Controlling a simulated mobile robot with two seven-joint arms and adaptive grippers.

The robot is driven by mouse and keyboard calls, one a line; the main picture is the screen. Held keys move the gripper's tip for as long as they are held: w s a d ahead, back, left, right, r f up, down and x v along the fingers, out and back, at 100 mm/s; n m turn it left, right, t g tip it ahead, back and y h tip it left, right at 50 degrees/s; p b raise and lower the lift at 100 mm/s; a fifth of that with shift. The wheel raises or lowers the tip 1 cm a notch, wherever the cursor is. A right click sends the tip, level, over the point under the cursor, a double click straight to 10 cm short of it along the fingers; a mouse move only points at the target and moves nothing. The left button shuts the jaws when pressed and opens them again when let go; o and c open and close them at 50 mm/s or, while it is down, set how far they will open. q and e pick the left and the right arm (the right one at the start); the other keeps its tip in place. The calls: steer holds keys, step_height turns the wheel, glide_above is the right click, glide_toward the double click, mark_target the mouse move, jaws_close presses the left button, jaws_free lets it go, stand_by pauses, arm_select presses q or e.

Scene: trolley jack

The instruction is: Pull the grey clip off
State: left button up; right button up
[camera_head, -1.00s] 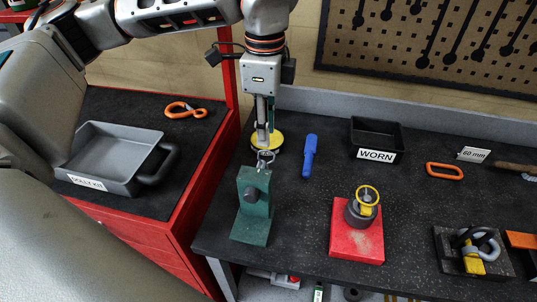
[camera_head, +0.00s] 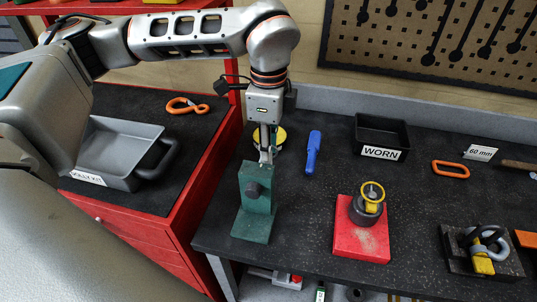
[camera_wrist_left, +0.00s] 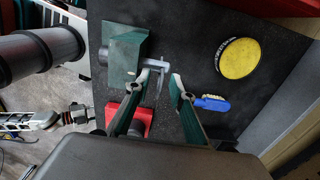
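A green block stand (camera_head: 255,205) stands at the bench's left front, with a dark round knob on its front. In the left wrist view the stand (camera_wrist_left: 124,50) carries a grey pin (camera_wrist_left: 105,68), and a thin grey clip (camera_wrist_left: 160,86) shows at the pin's end. My left gripper (camera_head: 265,157) points down just above and behind the stand. In the left wrist view its fingers (camera_wrist_left: 162,80) are apart, with the clip between them, close to the left finger. Contact cannot be told. In the head view the clip is hidden by the gripper.
A yellow disc (camera_wrist_left: 239,58) and a blue-handled tool (camera_head: 313,152) lie near the gripper. A red block (camera_head: 361,238) with a yellow-ringed part stands to the right. A black WORN tray (camera_head: 380,154) is behind it. A grey tray (camera_head: 105,175) stands on the red cabinet at left.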

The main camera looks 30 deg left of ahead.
arm_select(q)
jaws_close()
steer(key=shift+r+p, duration=0.95)
steer(key=shift+r, duration=2.7)
steer(key=shift+r, duration=0.1)
step_height(320, 180, up, 5)
steer(key=shift+f+p, duration=0.15)
steer(key=shift+p, duration=0.15)
